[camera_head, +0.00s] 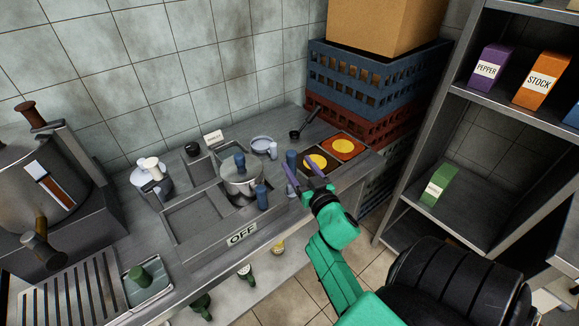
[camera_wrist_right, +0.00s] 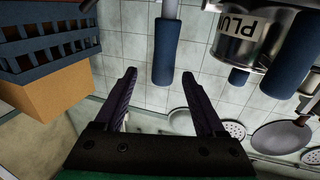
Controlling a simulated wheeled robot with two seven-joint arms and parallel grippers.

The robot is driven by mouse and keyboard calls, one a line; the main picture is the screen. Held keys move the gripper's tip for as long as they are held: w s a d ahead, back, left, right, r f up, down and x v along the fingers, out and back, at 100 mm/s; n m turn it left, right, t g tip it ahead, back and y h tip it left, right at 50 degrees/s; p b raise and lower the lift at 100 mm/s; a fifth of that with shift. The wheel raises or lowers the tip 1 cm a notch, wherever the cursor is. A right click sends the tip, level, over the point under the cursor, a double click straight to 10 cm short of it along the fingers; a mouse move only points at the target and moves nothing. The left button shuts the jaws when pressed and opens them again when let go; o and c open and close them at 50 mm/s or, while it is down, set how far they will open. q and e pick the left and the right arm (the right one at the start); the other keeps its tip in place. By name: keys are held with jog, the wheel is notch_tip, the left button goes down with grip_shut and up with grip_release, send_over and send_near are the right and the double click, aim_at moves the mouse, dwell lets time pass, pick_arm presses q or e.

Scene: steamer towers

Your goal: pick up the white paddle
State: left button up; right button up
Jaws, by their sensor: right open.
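I cannot clearly make out a white paddle. A white rounded piece (camera_head: 150,163) sits on a pale pot at the left of the counter. A pale round dish (camera_head: 262,143) lies at the back. My right gripper (camera_head: 297,163) is open above the counter's right part, its purple fingers apart. In the right wrist view a blue handle on a grey shaft (camera_wrist_right: 165,52) shows just beyond the open fingers (camera_wrist_right: 158,73), with nothing held. My left gripper is not in view.
A steel pot (camera_head: 240,183) with blue handles nearby stands mid-counter behind an OFF label (camera_head: 241,234). Stacked crates (camera_head: 365,75) carry a cardboard box (camera_head: 385,22) at the back right. A shelf (camera_head: 480,225) with packets stands at the right. Orange-and-yellow mats (camera_head: 342,146) lie on the counter.

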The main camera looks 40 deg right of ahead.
aim_at(288, 151)
jog(key=p+x, duration=0.1)
jog(key=x, duration=0.6)
jog(key=shift+a+r, duration=0.1)
jog(key=shift+a, duration=0.1)
jog(key=shift+w+d+f, duration=0.2)
jog(key=shift+w+f, duration=0.05)
jog(key=shift+w, duration=0.05)
jog(key=shift+s+a+r, duration=0.1)
jog(key=shift+a, duration=0.1)
jog(key=c, duration=1)
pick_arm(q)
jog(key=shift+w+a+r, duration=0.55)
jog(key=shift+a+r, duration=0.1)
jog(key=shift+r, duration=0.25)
pick_arm(e)
jog(key=shift+d, duration=0.1)
grip_shut()
